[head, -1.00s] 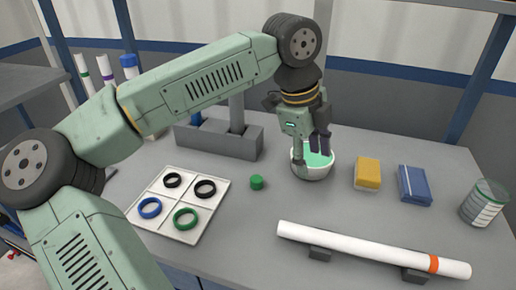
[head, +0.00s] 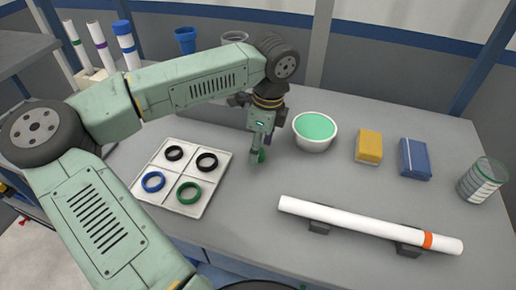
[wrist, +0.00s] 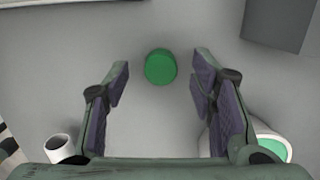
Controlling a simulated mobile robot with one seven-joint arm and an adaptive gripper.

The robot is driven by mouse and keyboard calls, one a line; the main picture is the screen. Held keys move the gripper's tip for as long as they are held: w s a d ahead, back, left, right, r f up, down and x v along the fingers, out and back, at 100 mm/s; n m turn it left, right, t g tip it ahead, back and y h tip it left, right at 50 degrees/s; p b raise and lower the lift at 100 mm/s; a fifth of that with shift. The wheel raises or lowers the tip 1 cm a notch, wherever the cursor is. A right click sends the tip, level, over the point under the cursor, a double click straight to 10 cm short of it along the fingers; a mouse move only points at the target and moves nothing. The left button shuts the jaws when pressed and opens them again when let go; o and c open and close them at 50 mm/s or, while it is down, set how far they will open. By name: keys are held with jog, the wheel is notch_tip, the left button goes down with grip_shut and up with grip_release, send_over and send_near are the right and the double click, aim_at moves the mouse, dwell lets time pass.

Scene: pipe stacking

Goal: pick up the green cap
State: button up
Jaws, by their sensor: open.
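The green cap (head: 262,156) stands on the grey table between the ring tray and the bowl, partly hidden behind my gripper in the head view. In the wrist view the whole round cap (wrist: 160,67) shows, centred sideways and just ahead of the fingertips. My gripper (head: 260,154) points down at the cap from above. It also shows in the wrist view (wrist: 157,84), with its two dark-padded fingers wide apart and nothing between them. I cannot tell the exact height of the fingertips over the table.
A white tray (head: 178,175) with black, blue and green rings lies to the left. A white bowl (head: 315,143) with green contents stands close on the right. Yellow (head: 369,145) and blue (head: 415,157) blocks lie farther right. A white pipe (head: 360,223) rests on supports in front.

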jog(key=shift+f, duration=0.8)
jog(key=shift+c, duration=0.3)
jog(key=c, duration=0.9)
jog(key=shift+r, duration=0.1)
